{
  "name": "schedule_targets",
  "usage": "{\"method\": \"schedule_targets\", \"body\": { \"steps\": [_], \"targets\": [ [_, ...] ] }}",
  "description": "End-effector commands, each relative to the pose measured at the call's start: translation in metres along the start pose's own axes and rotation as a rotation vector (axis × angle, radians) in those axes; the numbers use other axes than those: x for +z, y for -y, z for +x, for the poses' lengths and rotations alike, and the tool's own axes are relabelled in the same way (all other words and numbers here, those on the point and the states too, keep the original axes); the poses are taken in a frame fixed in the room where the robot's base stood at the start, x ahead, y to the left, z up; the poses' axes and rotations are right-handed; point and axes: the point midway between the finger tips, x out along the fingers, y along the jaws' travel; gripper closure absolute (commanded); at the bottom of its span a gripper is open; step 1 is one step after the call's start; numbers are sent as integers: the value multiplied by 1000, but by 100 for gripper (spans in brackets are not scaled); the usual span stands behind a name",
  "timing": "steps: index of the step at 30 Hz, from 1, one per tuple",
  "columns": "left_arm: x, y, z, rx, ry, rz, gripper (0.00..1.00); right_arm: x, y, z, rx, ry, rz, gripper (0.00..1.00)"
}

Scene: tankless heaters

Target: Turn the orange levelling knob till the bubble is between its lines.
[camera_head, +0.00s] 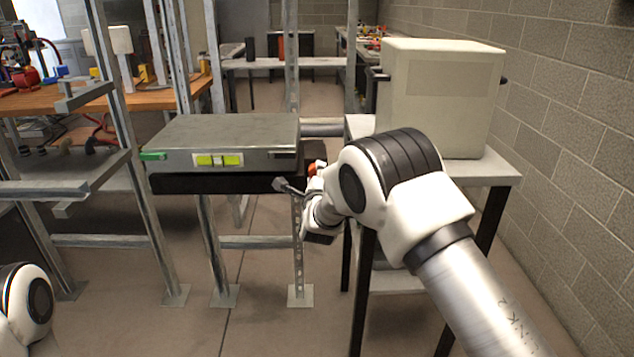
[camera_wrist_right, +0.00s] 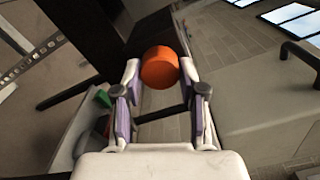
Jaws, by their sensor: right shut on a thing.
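The orange levelling knob (camera_head: 314,168) sticks out at the right end of a grey metal box (camera_head: 225,131). In the right wrist view the orange knob (camera_wrist_right: 160,66) sits between the fingertips of my right gripper (camera_wrist_right: 160,78), which is shut on it. In the head view my right gripper (camera_head: 303,185) reaches the knob from the front right and partly hides it. A yellow-green level vial (camera_head: 233,160) is on the box's front face. Its bubble and lines are too small to place exactly. My left gripper is out of view.
A green piece (camera_head: 153,156) is at the box's left end. A cream cabinet (camera_head: 440,100) stands on a side table (camera_head: 500,172) to the right, close to my right arm. Metal rack posts (camera_head: 134,150) stand left. The floor in front is free.

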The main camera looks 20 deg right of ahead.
Motion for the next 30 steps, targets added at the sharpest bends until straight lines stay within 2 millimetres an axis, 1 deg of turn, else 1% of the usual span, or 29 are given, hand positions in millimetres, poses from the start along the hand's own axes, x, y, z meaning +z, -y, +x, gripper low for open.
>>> {"method": "schedule_targets", "body": {
  "steps": [1,3,12,28,29,30],
  "targets": [
    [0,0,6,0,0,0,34,0,-2,0,-2,3,34,94],
    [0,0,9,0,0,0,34,0,-1,0,-3,3,82,94],
    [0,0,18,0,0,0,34,1,1,0,-4,3,214,94],
    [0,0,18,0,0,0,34,2,2,0,-4,4,244,94],
    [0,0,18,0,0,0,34,2,2,0,-4,4,244,56],
    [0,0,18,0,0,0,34,2,2,0,-4,4,244,42]
  ]
}}
